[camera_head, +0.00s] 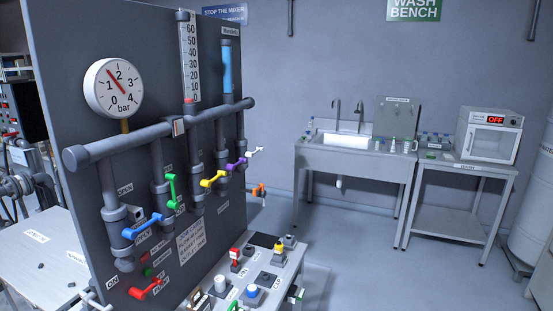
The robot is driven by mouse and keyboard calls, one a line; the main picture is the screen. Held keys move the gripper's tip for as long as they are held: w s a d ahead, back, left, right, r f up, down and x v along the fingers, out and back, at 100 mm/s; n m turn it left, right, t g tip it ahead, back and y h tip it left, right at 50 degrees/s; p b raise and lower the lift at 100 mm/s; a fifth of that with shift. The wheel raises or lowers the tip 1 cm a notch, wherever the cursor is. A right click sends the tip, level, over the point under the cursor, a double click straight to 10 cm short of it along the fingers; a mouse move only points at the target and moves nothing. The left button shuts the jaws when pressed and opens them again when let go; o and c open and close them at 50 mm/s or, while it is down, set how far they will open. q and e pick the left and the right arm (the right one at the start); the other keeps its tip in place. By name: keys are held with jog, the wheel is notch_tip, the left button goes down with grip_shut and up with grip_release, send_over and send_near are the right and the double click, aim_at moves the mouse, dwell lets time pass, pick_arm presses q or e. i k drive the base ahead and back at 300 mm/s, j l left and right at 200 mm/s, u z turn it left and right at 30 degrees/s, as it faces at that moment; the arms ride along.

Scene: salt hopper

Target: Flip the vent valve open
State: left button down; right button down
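A dark upright panel (75,60) on the left carries grey pipes with several coloured valve levers. The levers are blue (143,226), green (172,190), yellow (213,180), purple (236,164), white (256,150), red (146,290) and orange (259,190). The green lever stands upright along its pipe; the blue, yellow and purple ones stick out to the side. The labels are too small to read well, so I cannot tell which lever is the vent valve. A round gauge (114,88) marked in bar is above. Neither of my grippers is in view.
A console (225,294) with buttons and switches stands at the panel's foot. A pale table (38,237) is at the left. A sink bench (350,152) and a cart (460,169) with a white oven (488,134) are at the back. Floor between is clear.

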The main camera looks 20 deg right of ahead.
aim_at(248, 154)
jog(key=i+l+u, duration=0.1)
jog(key=l, duration=0.55)
jog(key=i+l+u, duration=0.1)
jog(key=l, duration=0.55)
jog(key=i+l+u, duration=0.15)
jog(key=l, duration=0.5)
jog(key=i+l, duration=0.3)
jog(key=l, duration=0.15)
jog(key=i+l+u, duration=0.1)
jog(key=i+l, duration=0.55)
jog(key=l, duration=0.25)
jog(key=i+j, duration=0.4)
